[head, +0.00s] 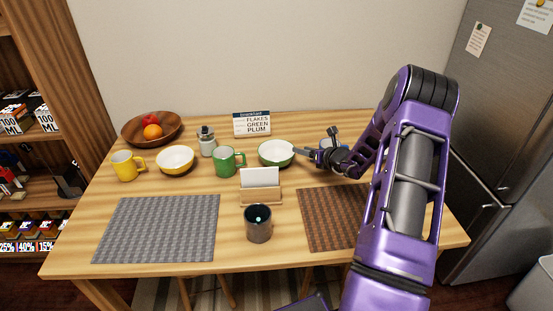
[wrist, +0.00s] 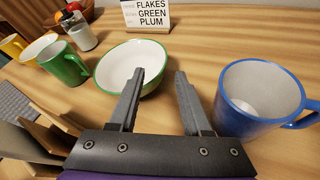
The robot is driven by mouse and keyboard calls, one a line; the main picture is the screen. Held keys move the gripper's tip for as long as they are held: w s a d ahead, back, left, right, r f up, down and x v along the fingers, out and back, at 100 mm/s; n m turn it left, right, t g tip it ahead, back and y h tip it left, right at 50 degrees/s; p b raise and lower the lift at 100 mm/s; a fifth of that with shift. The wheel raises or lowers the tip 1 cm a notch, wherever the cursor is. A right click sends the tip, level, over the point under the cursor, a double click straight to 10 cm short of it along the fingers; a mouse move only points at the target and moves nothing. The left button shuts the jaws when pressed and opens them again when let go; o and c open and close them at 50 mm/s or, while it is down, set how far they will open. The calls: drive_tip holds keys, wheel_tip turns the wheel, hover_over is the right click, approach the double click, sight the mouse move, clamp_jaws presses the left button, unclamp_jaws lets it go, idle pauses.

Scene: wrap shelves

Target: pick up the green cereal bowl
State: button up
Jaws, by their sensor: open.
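The green cereal bowl (head: 276,153) stands upright on the wooden table, green outside and white inside. In the wrist view the bowl (wrist: 118,66) is just ahead of and left of my fingers, and it looks empty. My gripper (head: 303,151) is open at the bowl's right side in the head view. In the wrist view my gripper (wrist: 160,85) has its left finger overlapping the bowl's right rim and its right finger outside the bowl. I cannot tell whether either finger touches it.
A blue mug (wrist: 258,98) is close to my right finger. A green mug (head: 225,162) stands left of the bowl, and a napkin holder (head: 261,195) in front. A sign (head: 252,124) stands behind. A yellow bowl (head: 175,160), yellow mug (head: 126,166) and fruit bowl (head: 133,139) are further left.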

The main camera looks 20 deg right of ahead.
sight(286, 146)
drive_tip(key=x, duration=0.9)
drive_tip(key=shift+s, duration=0.1)
drive_tip(key=shift+c, duration=0.2)
clamp_jaws()
idle(1.1)
